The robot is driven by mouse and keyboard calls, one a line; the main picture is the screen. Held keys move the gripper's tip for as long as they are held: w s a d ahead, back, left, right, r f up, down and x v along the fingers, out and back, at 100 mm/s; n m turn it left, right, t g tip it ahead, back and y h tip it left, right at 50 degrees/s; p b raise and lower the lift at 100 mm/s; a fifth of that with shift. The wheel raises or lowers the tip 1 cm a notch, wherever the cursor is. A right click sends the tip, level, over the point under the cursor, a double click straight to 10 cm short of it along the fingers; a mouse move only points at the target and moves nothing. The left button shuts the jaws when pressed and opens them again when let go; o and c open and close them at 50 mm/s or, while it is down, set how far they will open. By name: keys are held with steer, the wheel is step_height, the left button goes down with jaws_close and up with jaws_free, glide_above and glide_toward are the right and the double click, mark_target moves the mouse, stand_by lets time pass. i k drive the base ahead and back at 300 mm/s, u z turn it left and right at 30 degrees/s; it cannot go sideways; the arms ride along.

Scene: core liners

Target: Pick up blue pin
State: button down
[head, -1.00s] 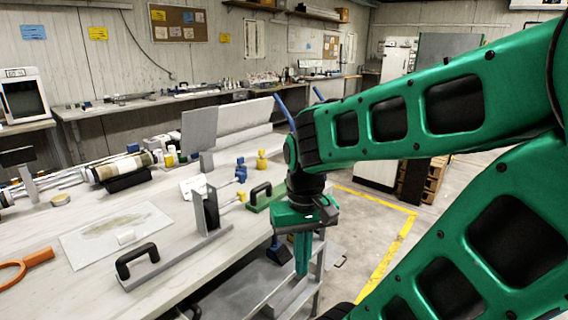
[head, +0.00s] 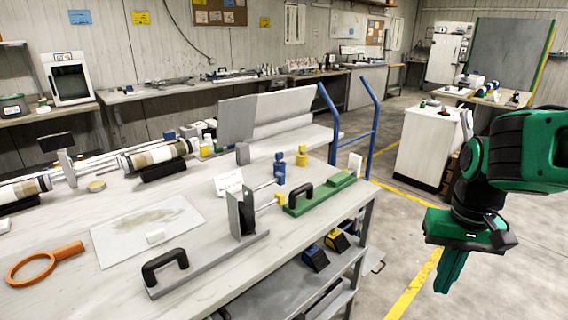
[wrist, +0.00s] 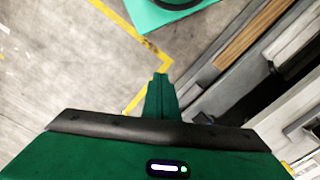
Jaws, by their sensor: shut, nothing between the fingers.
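A blue pin (head: 280,168) stands out at the right part of the workbench, at the end of a thin rod by an upright grey plate (head: 241,210). It is not visible in the wrist view. My gripper (head: 449,282) is off to the right of the bench, pointing down over the floor, well apart from the pin. Its fingers also show in the wrist view (wrist: 160,78), closed together with nothing held.
The workbench (head: 215,275) carries a green block with a black handle (head: 305,197), a yellow piece (head: 302,153), an orange ring tool (head: 40,265) and core tubes. Blue rails (head: 331,125) rise at its right end. A white cabinet (head: 425,145) stands behind. Open floor surrounds my gripper.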

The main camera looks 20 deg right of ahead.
mark_target(279, 155)
steer(key=u, duration=0.05)
steer(key=k, duration=1)
steer(key=z, duration=0.9)
steer(key=i, duration=1.25)
steer(key=u, duration=0.3)
steer(key=i, duration=0.9)
steer(key=u, duration=0.85)
steer(key=i, duration=0.3)
steer(key=u, duration=0.25)
